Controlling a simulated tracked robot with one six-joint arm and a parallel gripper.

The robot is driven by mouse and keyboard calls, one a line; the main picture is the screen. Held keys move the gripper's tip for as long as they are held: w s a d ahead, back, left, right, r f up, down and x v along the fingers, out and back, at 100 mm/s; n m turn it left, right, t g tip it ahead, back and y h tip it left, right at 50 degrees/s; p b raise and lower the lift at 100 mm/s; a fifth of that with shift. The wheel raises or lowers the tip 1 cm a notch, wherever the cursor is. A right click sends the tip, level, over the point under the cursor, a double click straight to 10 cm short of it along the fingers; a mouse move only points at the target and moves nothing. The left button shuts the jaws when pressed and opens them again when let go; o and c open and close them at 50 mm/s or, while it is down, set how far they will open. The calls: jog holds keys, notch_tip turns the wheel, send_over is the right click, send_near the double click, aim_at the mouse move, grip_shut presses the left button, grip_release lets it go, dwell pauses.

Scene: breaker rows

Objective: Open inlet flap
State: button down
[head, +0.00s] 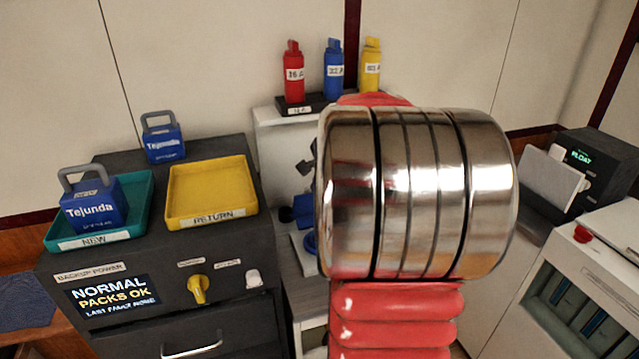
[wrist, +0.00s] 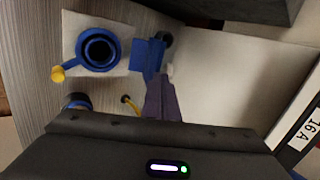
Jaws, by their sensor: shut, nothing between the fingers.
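In the wrist view, a round blue fitting (wrist: 97,50) with a dark opening sits on a pale square plate. A blue arm with a yellow knob (wrist: 58,74) sticks out from it to the lower left. A flat blue piece (wrist: 148,55) lies just right of the fitting; I cannot tell for certain which part is the inlet flap. My gripper (wrist: 158,84) is shut and empty, its dark fingers close below the blue piece; touching or apart is unclear. In the head view, blue parts (head: 300,211) show left of my arm, which hides the rest and my gripper.
A dark cabinet on the left holds a teal tray (head: 58,233), a yellow tray (head: 212,190) and blue packs. Red, blue and yellow bottles (head: 333,70) stand behind my arm. A white panel (wrist: 228,85) is right of my fingers. White equipment (head: 590,270) stands right.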

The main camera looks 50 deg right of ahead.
jog(key=shift+w+d+f, duration=0.2)
jog(key=shift+w+f, duration=0.05)
jog(key=shift+w, duration=0.25)
jog(key=shift+w+d+f, duration=0.15)
jog(key=shift+w+f, duration=0.1)
jog(key=shift+w, duration=0.25)
jog(key=shift+f, duration=0.1)
